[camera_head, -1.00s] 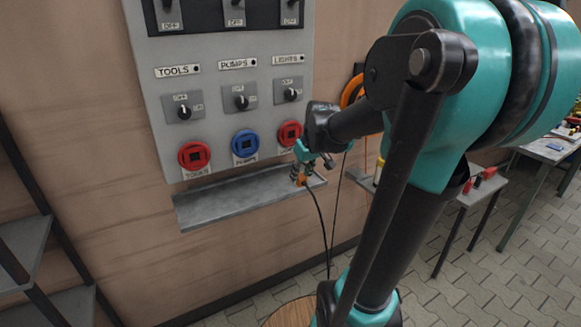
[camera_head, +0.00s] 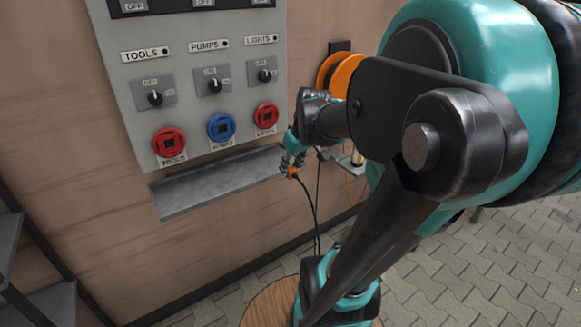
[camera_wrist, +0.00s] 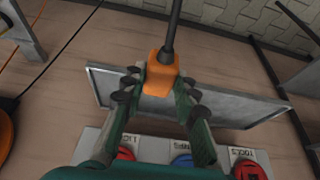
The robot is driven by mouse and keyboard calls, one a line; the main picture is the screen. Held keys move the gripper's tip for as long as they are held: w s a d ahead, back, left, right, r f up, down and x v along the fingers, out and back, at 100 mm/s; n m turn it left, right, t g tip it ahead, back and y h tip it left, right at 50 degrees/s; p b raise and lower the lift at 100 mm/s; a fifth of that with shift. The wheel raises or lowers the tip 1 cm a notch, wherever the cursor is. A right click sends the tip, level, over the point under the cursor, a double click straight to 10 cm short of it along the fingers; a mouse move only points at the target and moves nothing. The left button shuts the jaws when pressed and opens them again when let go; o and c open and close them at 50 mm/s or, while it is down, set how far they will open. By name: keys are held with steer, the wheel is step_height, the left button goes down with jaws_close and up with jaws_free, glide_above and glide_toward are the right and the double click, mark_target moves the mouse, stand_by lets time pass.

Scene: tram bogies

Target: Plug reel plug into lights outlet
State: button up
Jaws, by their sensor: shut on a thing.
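My gripper (camera_head: 292,160) is shut on the orange reel plug (camera_head: 292,173), whose black cable hangs down. In the wrist view the orange plug (camera_wrist: 159,76) sits between the two fingers, with its cable running away from my palm. The lights outlet (camera_head: 266,116) is the red round socket at the right of the panel's bottom row, under the LIGHTS label. My gripper is right of and below this outlet, and the plug looks apart from it. In the wrist view a red socket (camera_wrist: 126,153) shows partly at the bottom edge, beside a label.
The blue pumps outlet (camera_head: 221,127) and red tools outlet (camera_head: 169,143) are left of the lights outlet. A grey metal shelf (camera_head: 215,184) juts out below the sockets. An orange cable reel (camera_head: 345,76) hangs on the wall behind my arm. Dark shelving (camera_head: 40,290) stands at left.

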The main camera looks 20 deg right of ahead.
steer(key=w+d+r, duration=0.1)
steer(key=w+r, duration=0.8)
steer(key=w, duration=0.3)
steer(key=shift+d+r, duration=0.15)
steer(key=shift+w, duration=0.15)
steer(key=shift+w+a, duration=0.3)
steer(key=shift+w, duration=0.6)
steer(key=shift+w+a, duration=0.3)
steer(key=shift+w, duration=0.6)
steer(key=shift+w+a, duration=0.3)
steer(key=shift+w, duration=0.6)
steer(key=shift+w+a, duration=0.15)
steer(key=shift+w, duration=0.25)
steer(key=o, duration=1.2)
steer(key=shift+c, duration=0.2)
steer(key=v, duration=1.2)
